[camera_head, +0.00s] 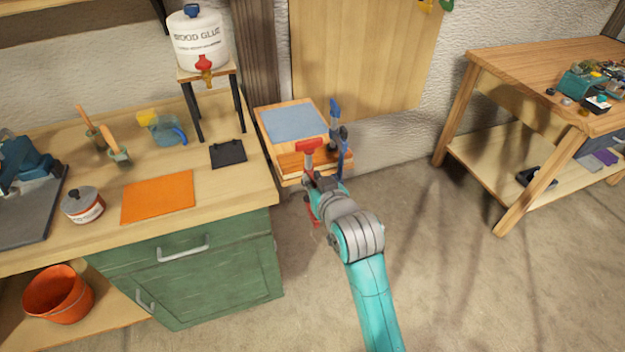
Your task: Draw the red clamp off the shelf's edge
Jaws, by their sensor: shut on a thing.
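The red clamp (308,146) stands upright at the front edge of the small wooden shelf (287,148), with its red top above the board and a red lower part below the edge. My gripper (314,181) is shut on the red clamp from the front right. The gripper hides the clamp's middle, and I cannot tell whether its jaws still touch the wood. A blue clamp (335,112) sits on the same shelf just to the right, close to my gripper.
A blue-grey mat (294,121) lies on the shelf. The workbench (240,184) with its green cabinet (190,265) is close on the left. It bears a black plate (228,153) and an orange mat (158,197). Open floor (440,270) lies to the right, before another table (535,75).

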